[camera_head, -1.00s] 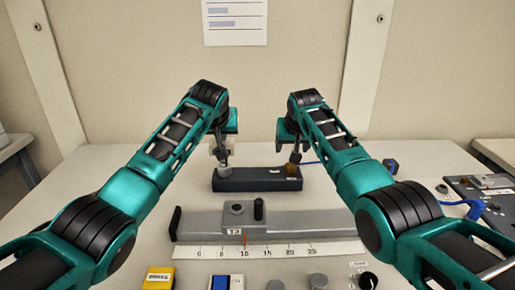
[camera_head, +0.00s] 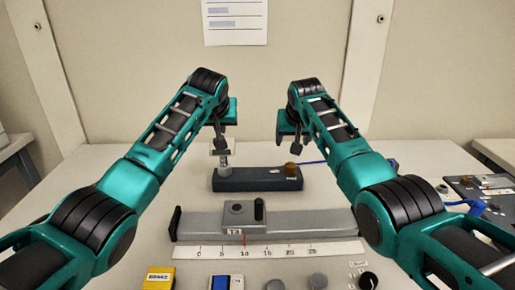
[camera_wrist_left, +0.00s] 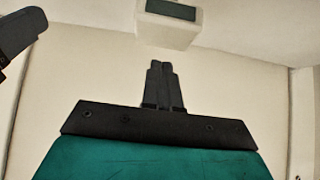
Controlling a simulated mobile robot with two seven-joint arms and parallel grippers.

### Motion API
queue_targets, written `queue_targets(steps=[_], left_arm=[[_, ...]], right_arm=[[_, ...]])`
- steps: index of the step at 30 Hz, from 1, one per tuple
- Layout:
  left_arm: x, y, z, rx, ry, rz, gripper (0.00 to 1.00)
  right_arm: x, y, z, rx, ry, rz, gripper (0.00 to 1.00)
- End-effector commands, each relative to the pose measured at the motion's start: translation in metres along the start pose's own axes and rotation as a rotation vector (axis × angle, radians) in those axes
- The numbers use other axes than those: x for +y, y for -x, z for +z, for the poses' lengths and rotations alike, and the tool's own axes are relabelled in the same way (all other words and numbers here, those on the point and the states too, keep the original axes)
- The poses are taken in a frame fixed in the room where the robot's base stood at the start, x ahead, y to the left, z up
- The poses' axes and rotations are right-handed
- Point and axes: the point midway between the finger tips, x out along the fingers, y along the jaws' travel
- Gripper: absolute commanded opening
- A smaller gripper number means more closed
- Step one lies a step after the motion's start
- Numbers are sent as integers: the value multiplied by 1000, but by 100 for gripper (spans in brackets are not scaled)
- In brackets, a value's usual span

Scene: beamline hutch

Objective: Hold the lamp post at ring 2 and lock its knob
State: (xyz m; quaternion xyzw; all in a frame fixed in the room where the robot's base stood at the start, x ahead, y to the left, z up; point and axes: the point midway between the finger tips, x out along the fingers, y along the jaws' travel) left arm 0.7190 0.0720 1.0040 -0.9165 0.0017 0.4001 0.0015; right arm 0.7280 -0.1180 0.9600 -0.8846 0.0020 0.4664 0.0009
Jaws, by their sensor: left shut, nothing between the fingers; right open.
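The lamp post (camera_head: 225,162) is a short grey ringed post standing at the left end of a long dark base (camera_head: 255,184) on the bench. A pale block is partly seen at its top, behind my left gripper. A brown knob (camera_head: 291,169) sits at the right end of the base. My left gripper (camera_head: 221,142) is just above the post, shut and empty; its closed fingers also show in the left wrist view (camera_wrist_left: 161,80). My right gripper (camera_head: 297,143) is open above the brown knob, apart from it. Ring numbers are too small to read.
A grey rail with a carriage (camera_head: 240,213) and a numbered scale strip (camera_head: 265,251) lie in front of the base. Yellow (camera_head: 158,278) and blue boxes and several round knobs are at the front edge. A blue cable runs right. A pale box with a dark green panel (camera_wrist_left: 170,20) shows in the left wrist view.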

Motion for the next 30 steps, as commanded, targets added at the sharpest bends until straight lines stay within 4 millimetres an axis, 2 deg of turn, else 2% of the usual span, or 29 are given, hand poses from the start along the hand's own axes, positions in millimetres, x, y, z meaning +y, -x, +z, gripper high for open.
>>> queue_targets(steps=[16,30], left_arm=[[1,32,-30,3,1,2,0],[0,35,-32,2,0,1,0]], right_arm=[[0,0,0,0,0,0,68],[0,0,0,0,0,0,68]])
